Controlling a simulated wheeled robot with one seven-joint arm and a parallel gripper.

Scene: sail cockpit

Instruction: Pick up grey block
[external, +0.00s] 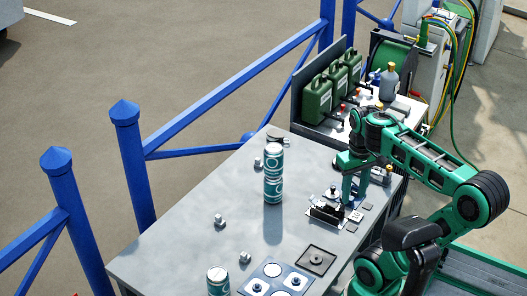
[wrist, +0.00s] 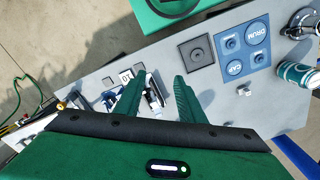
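My gripper (external: 350,192) is low over the right side of the grey table, beside a small dark fixture (external: 326,211) with pale metal parts. In the wrist view my gripper (wrist: 158,80) has its two green fingers apart, with a clear gap between the tips. Metallic pale pieces (wrist: 153,93) show between and below the fingers; whether they touch cannot be told. Small flat grey blocks (external: 355,216) lie just right of the gripper; one with a pale label (wrist: 125,75) shows near the left finger. Which one is the grey block of the task is unclear.
A dark square plate (external: 316,259) and a blue panel with round fittings (external: 272,280) lie nearer the front. Green canisters (external: 317,100) stand behind. The table's left part is mostly free.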

